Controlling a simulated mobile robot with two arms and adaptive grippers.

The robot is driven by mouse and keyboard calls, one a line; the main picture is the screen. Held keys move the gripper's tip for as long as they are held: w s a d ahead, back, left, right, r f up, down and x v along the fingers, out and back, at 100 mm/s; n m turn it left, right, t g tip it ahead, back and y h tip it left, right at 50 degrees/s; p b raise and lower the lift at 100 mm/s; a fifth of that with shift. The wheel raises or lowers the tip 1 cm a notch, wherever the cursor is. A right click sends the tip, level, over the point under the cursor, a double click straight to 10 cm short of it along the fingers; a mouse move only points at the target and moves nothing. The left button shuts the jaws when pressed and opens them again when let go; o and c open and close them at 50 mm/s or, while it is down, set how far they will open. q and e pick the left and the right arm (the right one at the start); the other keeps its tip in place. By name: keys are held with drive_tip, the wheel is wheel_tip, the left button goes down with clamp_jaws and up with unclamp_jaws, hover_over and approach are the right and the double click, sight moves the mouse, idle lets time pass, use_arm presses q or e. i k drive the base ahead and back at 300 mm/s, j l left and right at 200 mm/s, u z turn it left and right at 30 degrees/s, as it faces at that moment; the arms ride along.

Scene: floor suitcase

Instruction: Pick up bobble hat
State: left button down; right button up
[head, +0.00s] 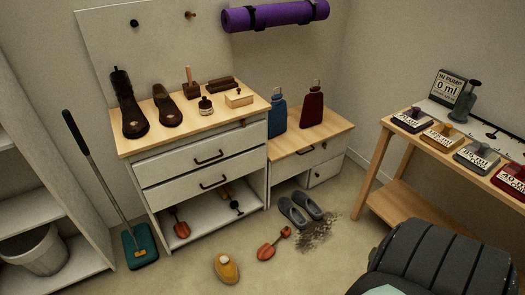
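I cannot make out a bobble hat in the head view. A dark ribbed case, which looks like a suitcase (445,258), is at the bottom right, cut off by the frame edge. A pale green patch (385,290) shows at the bottom edge in front of it; I cannot tell what it is. Neither of my grippers is in view.
A yellow-orange object (227,267), a red scoop (274,244) and grey shoes (300,211) beside spilled dirt (317,232) lie on the floor. A drawer cabinet (207,165) and a wooden side table (368,180) stand behind. Bare floor shows between.

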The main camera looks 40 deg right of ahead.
sight(226, 270)
drive_tip(key=z, duration=0.9)
drive_tip(key=u, duration=0.25)
